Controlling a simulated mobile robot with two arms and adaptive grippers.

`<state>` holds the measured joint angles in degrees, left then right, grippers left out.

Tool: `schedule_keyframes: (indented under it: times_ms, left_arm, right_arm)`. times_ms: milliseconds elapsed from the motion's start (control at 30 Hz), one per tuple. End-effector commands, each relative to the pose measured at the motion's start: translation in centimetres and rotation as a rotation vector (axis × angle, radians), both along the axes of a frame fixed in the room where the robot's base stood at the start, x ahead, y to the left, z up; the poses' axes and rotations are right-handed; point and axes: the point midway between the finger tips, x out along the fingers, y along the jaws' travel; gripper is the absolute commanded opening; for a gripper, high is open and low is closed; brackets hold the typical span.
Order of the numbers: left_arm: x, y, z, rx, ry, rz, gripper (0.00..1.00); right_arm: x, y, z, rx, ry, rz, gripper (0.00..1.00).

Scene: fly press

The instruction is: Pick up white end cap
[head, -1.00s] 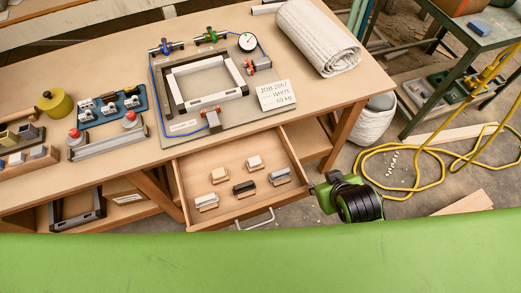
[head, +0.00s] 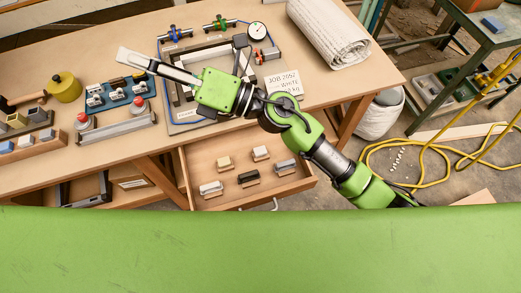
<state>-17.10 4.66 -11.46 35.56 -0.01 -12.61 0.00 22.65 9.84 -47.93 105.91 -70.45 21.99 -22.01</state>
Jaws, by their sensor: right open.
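The open drawer (head: 300,184) under the workbench holds several small end caps standing apart from each other. A white end cap (head: 260,152) is at its back right. A cream cap (head: 224,162) is at back left, a pale grey-white one (head: 211,187) at front left, a black one (head: 248,177) in the middle and a blue-grey one (head: 285,166) at right. My right gripper (head: 182,50) is open and empty, above the bench and behind the drawer, its arm coming from the lower right. It touches no cap. My left gripper is not in view.
A frame fixture (head: 180,113) on the bench is partly hidden by my right arm. A job card (head: 284,84) and a rolled mat (head: 328,32) are to the right. Racks and a yellow pot (head: 64,87) are at left. A yellow hose (head: 440,180) lies on the floor.

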Motion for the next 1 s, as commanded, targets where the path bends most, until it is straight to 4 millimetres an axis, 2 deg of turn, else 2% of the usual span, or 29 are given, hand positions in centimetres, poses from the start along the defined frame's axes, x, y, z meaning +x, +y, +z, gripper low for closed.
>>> schedule_keyframes:
  times_ms: [33,100,167,200,267,333,400,433,500,600,700,800,867,1000]
  left_arm:
    - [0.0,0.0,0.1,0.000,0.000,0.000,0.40]
    - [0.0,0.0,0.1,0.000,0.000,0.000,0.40]
    - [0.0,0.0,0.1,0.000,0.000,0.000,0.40]
    - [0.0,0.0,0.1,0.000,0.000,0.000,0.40]
    - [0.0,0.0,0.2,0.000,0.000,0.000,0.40]
    - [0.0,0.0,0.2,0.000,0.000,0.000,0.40]
    - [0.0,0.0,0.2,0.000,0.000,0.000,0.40]
    - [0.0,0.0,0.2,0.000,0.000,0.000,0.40]
    - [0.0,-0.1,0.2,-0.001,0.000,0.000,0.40]
    - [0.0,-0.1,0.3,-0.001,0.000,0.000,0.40]
    - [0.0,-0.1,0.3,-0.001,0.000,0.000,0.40]
    - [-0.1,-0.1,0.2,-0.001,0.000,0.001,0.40]
    - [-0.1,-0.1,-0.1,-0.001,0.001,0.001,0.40]
    - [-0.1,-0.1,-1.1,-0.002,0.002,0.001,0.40]
  right_arm:
    - [-2.1,1.8,-1.6,-0.112,-0.129,0.084,0.40]
    - [-4.7,3.4,-4.9,-0.275,-0.298,0.202,0.40]
    - [-6.4,3.8,-8.5,-0.423,-0.436,0.303,0.40]
    - [-7.1,3.6,-11.0,-0.526,-0.522,0.370,0.40]
    - [-7.4,2.4,-15.0,-0.687,-0.642,0.468,0.40]
    - [-6.8,-0.1,-19.4,-0.886,-0.767,0.580,0.40]
    - [-5.1,-3.6,-23.1,-1.088,-0.868,0.685,0.40]
    - [-4.2,-5.2,-24.3,-1.172,-0.902,0.725,0.40]
    - [-1.9,-9.1,-26.3,-1.355,-0.960,0.810,0.40]
    - [1.0,-14.0,-27.4,-1.566,-1.000,0.898,0.40]
    - [2.9,-17.2,-27.5,-1.699,-1.010,0.952,0.40]
    - [3.7,-18.6,-27.6,-1.758,-1.010,0.974,0.40]
    - [3.8,-18.9,-28.0,-1.767,-1.009,0.979,0.40]
    - [3.7,-18.9,-30.0,-1.764,-1.008,0.980,0.40]
